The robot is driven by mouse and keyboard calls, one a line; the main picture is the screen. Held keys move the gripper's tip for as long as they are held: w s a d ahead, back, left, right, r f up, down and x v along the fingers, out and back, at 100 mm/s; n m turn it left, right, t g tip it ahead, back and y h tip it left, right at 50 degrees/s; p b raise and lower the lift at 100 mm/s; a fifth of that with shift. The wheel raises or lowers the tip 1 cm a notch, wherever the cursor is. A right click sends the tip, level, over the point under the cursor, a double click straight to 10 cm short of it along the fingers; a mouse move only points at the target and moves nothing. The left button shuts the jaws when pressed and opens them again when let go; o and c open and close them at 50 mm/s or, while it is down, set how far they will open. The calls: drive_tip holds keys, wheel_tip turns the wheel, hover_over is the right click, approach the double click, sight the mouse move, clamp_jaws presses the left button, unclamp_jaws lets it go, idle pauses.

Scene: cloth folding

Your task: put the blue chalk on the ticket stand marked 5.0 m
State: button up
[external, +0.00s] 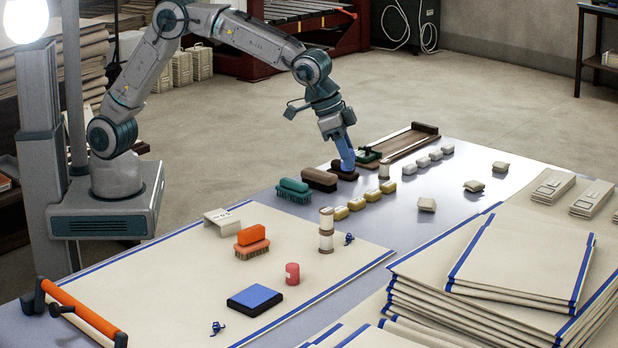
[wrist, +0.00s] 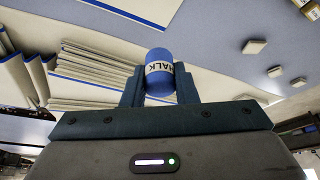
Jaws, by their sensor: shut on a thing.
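My gripper (external: 346,160) is shut on the blue chalk, a blue cylinder with a white label reading CHALK (wrist: 160,72), seen end-up between the fingers in the wrist view. In the external view the gripper points down over the far part of the table, by the row of brushes; the chalk is hard to tell from the bluish fingers there. A small cream stand with a printed tag (external: 222,220) stands on the cream cloth at the left; its marking is too small to read surely. No other ticket stand can be told for certain.
An orange brush (external: 252,241), a red cylinder (external: 292,273) and a blue-topped pad (external: 255,300) are on the cloth. Green (external: 293,190) and brown brushes and yellow blocks (external: 356,203) line the table. Folded cloth stacks (external: 520,258) fill the right front. Clear cloth lies left of the stand.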

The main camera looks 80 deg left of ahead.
drive_tip(key=s+d+n+y+p, duration=0.25)
drive_tip(key=s+n, duration=0.65)
drive_tip(key=s, duration=1.3)
drive_tip(key=s+a+n+g+y, duration=0.1)
drive_tip(key=s+a+n, duration=0.3)
drive_tip(key=s, duration=0.4)
drive_tip(key=s+a+n+g+y, duration=0.2)
drive_tip(key=s+a+n, duration=0.2)
drive_tip(key=s, duration=0.4)
hover_over(223, 214)
drive_tip(key=d, duration=0.1)
drive_tip(key=f, duration=1.2)
drive_tip(key=shift+s+d, duration=0.15)
drive_tip(key=shift+s, duration=0.05)
drive_tip(key=shift+f, duration=2)
drive_tip(key=shift+f+b, duration=0.1)
drive_tip(key=shift+b, duration=0.2)
